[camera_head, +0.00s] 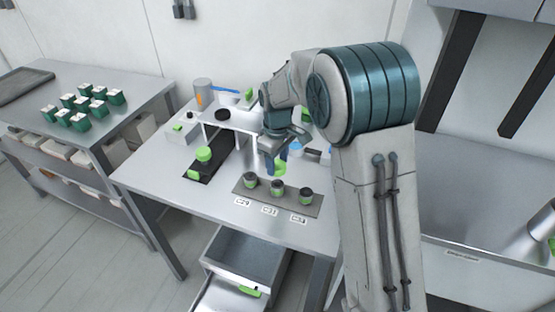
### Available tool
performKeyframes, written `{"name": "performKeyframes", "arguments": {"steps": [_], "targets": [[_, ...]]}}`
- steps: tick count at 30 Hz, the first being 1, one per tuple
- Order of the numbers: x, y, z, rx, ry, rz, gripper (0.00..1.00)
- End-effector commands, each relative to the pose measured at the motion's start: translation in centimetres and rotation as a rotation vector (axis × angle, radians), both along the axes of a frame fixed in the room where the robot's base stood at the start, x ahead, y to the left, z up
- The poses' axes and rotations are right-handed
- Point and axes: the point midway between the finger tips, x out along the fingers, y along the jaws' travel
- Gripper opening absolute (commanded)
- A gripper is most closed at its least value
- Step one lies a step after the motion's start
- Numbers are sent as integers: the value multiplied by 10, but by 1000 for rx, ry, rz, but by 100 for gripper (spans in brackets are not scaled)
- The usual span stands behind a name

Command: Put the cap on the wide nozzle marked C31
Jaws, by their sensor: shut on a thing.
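My gripper (275,163) is over the white table, just behind a grey strip (262,199). It is shut on a bright green piece, likely the cap (281,167), partly hidden by the fingers. Three dark round nozzles with green bands stand in a row on the strip: a left one (250,180), a middle one (277,187) and a right one (306,195). Small white labels lie in front of them: left (243,202), middle (269,211), right (298,219). The middle label seems to read C31, but the print is too small to be sure. The held piece is apart from the nozzles.
A black strip (221,158) with a green-topped piece (204,154) lies left on the table (150,178). A grey cylinder (202,92) and a white stand (236,118) are behind. An open drawer (245,262) is below the front edge. A side table (35,122) holds several green boxes.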

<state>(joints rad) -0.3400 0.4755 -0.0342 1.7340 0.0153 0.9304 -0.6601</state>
Motion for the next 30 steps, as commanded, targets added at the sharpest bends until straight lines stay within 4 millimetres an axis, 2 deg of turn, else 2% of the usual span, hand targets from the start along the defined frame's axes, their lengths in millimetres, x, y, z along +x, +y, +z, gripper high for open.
{"name": "performKeyframes", "arguments": {"steps": [3,11,30], "targets": [[0,-1,2,0,1,0,25],[0,0,-7,-1,1,1,25],[0,-1,-61,0,0,0,25]]}}
